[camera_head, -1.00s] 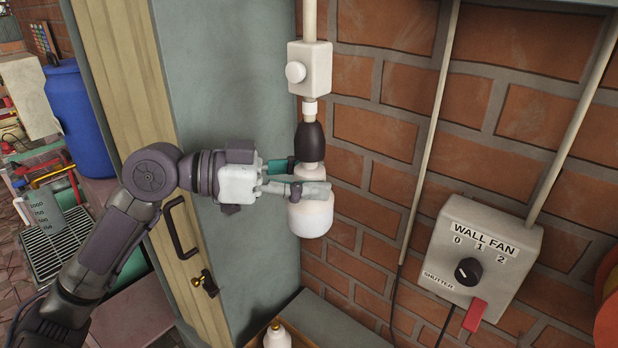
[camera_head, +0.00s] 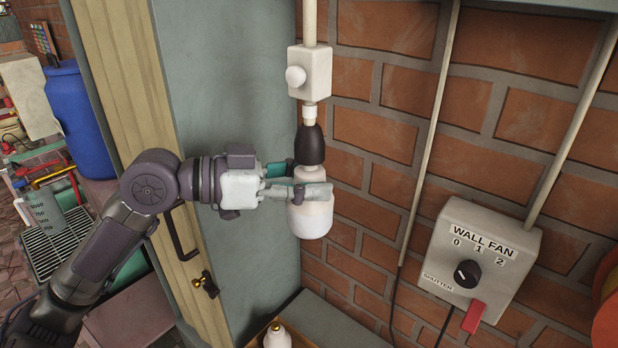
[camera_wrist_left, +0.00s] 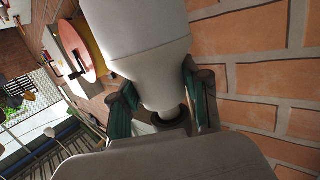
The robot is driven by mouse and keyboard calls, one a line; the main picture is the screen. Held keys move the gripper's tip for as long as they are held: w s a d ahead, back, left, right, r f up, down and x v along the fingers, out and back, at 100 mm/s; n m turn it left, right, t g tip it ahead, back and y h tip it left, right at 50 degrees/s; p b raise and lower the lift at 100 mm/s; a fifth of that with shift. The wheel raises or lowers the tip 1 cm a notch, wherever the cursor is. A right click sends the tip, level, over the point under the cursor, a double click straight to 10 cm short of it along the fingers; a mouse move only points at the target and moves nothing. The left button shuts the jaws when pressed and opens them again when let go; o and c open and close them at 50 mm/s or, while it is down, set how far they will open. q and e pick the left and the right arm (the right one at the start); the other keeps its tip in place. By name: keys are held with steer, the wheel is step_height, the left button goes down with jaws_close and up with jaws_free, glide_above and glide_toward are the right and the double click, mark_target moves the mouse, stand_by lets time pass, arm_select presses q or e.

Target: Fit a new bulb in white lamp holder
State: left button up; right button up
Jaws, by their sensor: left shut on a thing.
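The lamp holder hangs on the brick wall: a dark socket (camera_head: 311,144) with a white collar, below a white box with a round knob (camera_head: 296,76). A white bulb (camera_head: 312,220) is upright right under the socket, its neck in line with the socket's mouth. My left gripper (camera_head: 300,191) comes in from the left and is shut around the bulb's upper part. The wrist view shows the wide white bulb (camera_wrist_left: 145,45) between the green finger pads, with a dark ring (camera_wrist_left: 172,122) at its narrow end. I cannot tell how far its base is in the socket. My right gripper is not in view.
A wall fan switch box (camera_head: 480,260) and thin pipes are on the wall to the right. A grey-green panel (camera_head: 232,90) lies behind my left arm.

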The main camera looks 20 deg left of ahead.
arm_select(q)
steer(key=shift+r+n+t+y, duration=0.1)
steer(key=shift+n+t+y, duration=0.2)
steer(key=shift+t, duration=0.2)
steer(key=shift+p, duration=0.3)
steer(key=shift+r+n+t+y+p, duration=0.1)
steer(key=shift+n+t+y+p, duration=0.2)
steer(key=shift+n+t+p, duration=0.2)
steer(key=shift+r+n+t+y+p, duration=0.1)
steer(key=shift+n+t+y+p, duration=0.4)
steer(key=shift+p, duration=0.05)
steer(key=o, duration=1.2)
steer(key=shift+s, duration=0.1)
steer(key=shift+a+f, duration=0.1)
steer(key=shift+f, duration=0.1)
